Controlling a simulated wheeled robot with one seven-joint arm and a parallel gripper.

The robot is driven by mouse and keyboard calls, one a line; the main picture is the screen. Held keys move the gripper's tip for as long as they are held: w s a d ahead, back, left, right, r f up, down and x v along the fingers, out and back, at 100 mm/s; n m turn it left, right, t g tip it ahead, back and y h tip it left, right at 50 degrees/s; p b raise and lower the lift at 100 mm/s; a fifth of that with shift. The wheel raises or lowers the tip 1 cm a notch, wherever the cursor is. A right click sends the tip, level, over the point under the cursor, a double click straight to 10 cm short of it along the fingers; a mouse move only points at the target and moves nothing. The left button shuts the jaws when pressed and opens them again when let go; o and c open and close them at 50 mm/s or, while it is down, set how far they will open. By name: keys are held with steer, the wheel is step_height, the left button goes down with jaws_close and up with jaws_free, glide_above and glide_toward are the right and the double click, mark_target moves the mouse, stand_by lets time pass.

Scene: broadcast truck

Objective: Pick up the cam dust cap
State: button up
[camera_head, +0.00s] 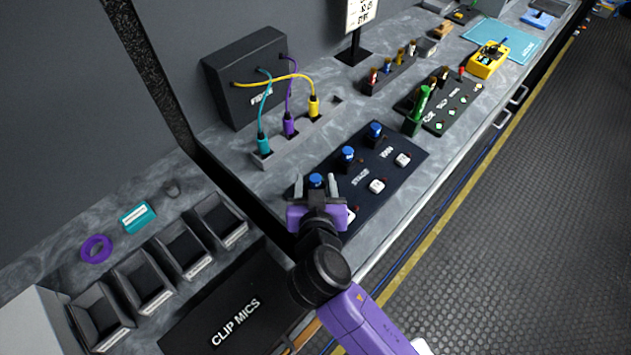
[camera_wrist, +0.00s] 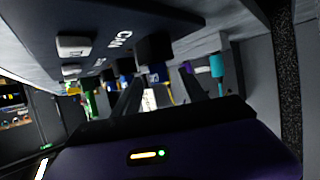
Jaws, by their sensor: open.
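A dark blue panel (camera_head: 380,185) on the counter carries a row of blue caps, a row of white buttons and white lettering. The nearest blue cap (camera_head: 317,180) shows between my fingertips in the head view; I take it for the cam dust cap, though its label is hidden there. My gripper (camera_head: 316,184) is open over the near end of the panel, with its fingers either side of that cap. In the wrist view a CAM label (camera_wrist: 121,40) shows on the panel beside a dark, shaded cap (camera_wrist: 153,47). Whether the fingers touch the cap I cannot tell.
Two more blue caps (camera_head: 347,154) (camera_head: 375,130) stand farther along the panel. A grey strip with upright plugs (camera_head: 290,124) and a black cable box (camera_head: 245,75) lie behind it. A green-handled panel (camera_head: 440,105) is beyond. Black trays (camera_head: 180,247) are at left.

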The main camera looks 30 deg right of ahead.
mark_target(315, 175)
steer(key=p+x, duration=0.1)
steer(key=x, duration=0.4)
jaws_close()
